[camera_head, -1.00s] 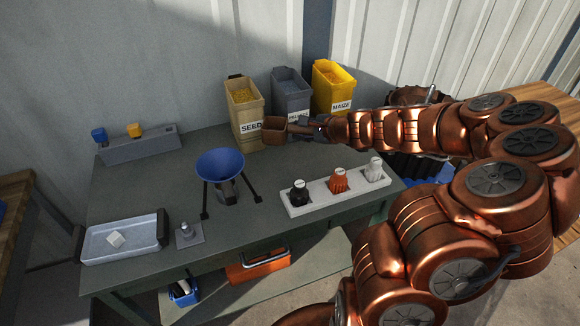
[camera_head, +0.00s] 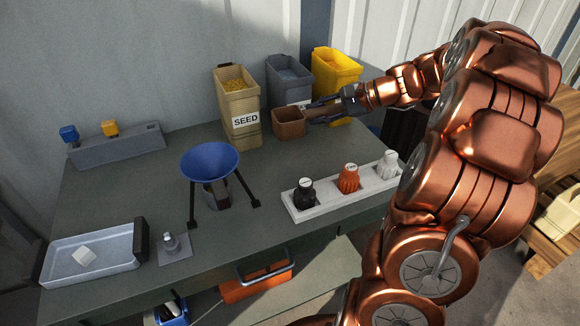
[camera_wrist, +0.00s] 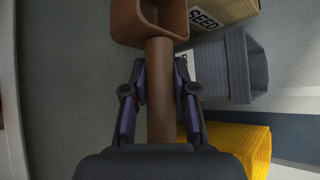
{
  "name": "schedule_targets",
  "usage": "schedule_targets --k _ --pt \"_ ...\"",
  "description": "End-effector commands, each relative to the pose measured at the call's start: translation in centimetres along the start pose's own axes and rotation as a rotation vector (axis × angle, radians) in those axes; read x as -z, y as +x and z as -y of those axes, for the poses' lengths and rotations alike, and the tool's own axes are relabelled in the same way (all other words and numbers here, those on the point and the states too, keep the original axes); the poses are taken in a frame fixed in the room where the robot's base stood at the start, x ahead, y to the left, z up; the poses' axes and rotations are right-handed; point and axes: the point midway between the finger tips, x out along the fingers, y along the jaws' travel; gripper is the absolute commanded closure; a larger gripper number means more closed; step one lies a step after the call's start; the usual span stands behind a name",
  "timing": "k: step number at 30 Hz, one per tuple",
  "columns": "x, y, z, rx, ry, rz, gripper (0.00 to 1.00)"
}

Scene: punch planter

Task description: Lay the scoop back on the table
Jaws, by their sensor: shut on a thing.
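The brown scoop (camera_head: 288,122) has a square open cup and a round handle. My gripper (camera_head: 322,110) is shut on the scoop's handle, seen running between the two fingers (camera_wrist: 160,100) in the wrist view. The cup (camera_wrist: 150,25) points away from my palm, to the left in the head view, in front of the grey bin. I cannot tell whether the cup touches the table or hangs just above it. The table (camera_head: 270,165) is dark green-grey, with bare surface around and in front of the scoop.
The seed bin (camera_head: 238,110), grey bin (camera_head: 289,80) and yellow bin (camera_head: 340,70) stand behind. A white rack (camera_head: 325,208) with several knobbed items lies in front. A blue funnel (camera_head: 210,162) on a stand is to the left, a tray (camera_head: 95,250) further left.

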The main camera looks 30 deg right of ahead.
Motion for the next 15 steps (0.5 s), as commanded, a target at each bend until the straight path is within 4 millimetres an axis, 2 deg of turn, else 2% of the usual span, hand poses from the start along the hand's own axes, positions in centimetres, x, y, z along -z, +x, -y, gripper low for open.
schedule_targets --k 3,15 --pt "0.0 -0.7 -0.6 -0.021 -0.022 0.025 1.0" --pt "-0.4 -1.7 -0.6 -0.031 -0.033 0.046 1.0"
